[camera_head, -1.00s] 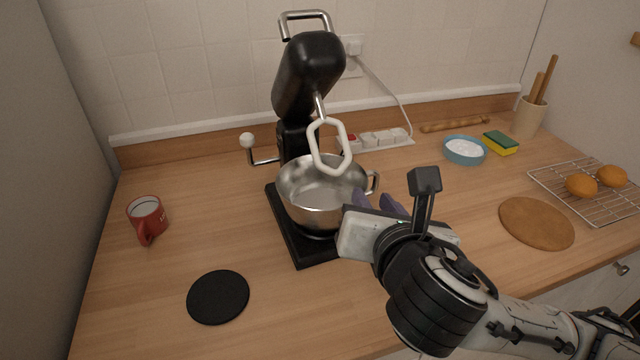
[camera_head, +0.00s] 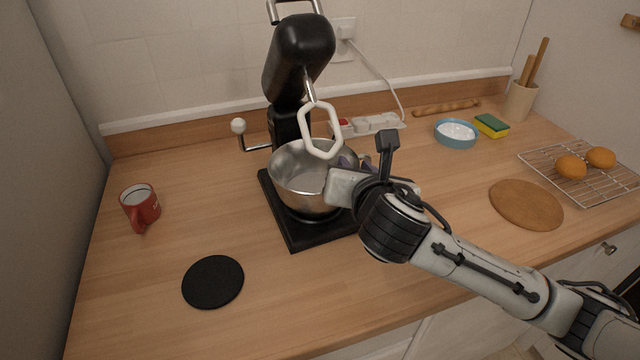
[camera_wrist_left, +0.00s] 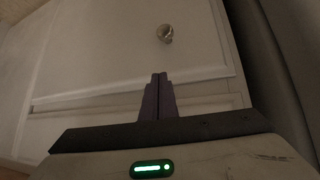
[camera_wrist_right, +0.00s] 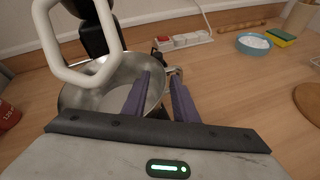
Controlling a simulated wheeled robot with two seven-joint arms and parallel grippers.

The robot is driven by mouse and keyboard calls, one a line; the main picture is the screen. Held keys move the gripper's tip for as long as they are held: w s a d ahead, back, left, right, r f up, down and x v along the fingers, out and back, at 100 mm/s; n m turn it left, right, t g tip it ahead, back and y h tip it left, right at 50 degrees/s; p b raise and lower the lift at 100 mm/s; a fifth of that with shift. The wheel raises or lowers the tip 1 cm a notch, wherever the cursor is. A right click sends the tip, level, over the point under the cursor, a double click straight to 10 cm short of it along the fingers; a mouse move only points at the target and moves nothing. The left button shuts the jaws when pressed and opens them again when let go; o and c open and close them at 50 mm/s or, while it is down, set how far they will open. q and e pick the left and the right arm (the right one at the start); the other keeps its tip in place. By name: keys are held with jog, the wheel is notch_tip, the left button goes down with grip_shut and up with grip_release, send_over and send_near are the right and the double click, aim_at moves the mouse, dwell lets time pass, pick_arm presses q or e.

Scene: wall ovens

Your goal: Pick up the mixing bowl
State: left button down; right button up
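The steel mixing bowl (camera_head: 300,178) sits on the black base of the stand mixer (camera_head: 300,60), with the white beater (camera_head: 319,130) tilted above it. It also shows in the right wrist view (camera_wrist_right: 85,98). My right gripper (camera_head: 352,162) is at the bowl's right side, by its handle (camera_wrist_right: 174,74). In the right wrist view its two purple fingers (camera_wrist_right: 158,84) are apart, with one over the bowl's rim and the other outside. Contact with the handle cannot be told. My left gripper (camera_wrist_left: 160,76) shows only in the left wrist view, fingers together and empty, facing a cabinet front.
A red mug (camera_head: 141,208) and a black round mat (camera_head: 213,281) are on the left. A blue bowl (camera_head: 456,134), a sponge (camera_head: 491,125), a round brown board (camera_head: 526,204) and a wire rack (camera_head: 590,185) with oranges are on the right.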

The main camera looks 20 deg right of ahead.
grip_shut()
jog(key=shift+s+a+f, duration=0.1)
jog(key=shift+s+f, duration=0.05)
jog(key=shift+f, duration=0.15)
dwell(0.9)
jog(key=shift+r, duration=0.15)
